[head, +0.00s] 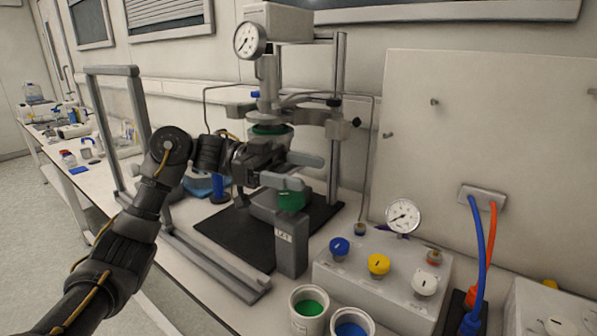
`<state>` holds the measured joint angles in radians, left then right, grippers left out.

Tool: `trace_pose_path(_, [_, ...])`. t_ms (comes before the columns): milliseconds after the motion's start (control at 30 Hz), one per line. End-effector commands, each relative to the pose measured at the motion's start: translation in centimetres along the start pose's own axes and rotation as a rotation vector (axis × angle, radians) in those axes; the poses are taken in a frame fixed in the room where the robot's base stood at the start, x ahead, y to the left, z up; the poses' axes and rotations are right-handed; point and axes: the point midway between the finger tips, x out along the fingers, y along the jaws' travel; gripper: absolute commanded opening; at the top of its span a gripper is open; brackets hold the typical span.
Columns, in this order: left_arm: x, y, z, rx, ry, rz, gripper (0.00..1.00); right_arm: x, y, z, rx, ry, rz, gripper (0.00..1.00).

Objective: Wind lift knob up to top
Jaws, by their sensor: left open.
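The pressure reactor stand (338,170) rises at the middle, with a gauge (249,40) and a grey head at its top. A small black knob (356,123) sits at the right end of its clamp arm. Green parts show below the head (268,130) and lower down, behind my fingers (292,200). I cannot tell for sure which part is the lift knob. My left gripper (303,171) is open in front of the stand, its two grey fingers pointing right, below the clamp arm. It hides part of the reactor. I cannot tell whether it touches anything. My right gripper is out of view.
A control box (330,265) with blue, yellow and white knobs and a gauge (403,216) stands to the right. Two cups, green (309,308) and blue (352,328), stand in front. A framed clear shield (115,135) stands at left. Blue and orange hoses (479,250) hang at right.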

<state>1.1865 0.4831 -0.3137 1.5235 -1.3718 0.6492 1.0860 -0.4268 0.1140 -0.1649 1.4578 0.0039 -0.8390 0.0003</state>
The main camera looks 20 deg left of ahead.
Motion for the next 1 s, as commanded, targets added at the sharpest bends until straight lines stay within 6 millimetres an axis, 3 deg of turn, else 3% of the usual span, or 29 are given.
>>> trace_pose_path(200, [1.5, 3.5, -1.6, 0.005, 0.0, 0.002, 0.76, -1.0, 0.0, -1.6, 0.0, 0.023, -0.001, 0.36])
trace_pose_path(433, [2.4, 5.5, -2.7, 0.003, 0.001, 0.002, 0.76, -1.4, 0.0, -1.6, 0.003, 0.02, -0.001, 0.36])
trace_pose_path(867, [2.5, 5.7, -3.0, -0.002, 0.006, -0.001, 0.76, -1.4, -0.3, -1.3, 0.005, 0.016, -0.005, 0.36])
trace_pose_path(1000, [1.5, 4.0, -3.8, -0.025, 0.08, -0.032, 0.76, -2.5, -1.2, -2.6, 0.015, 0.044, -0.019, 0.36])
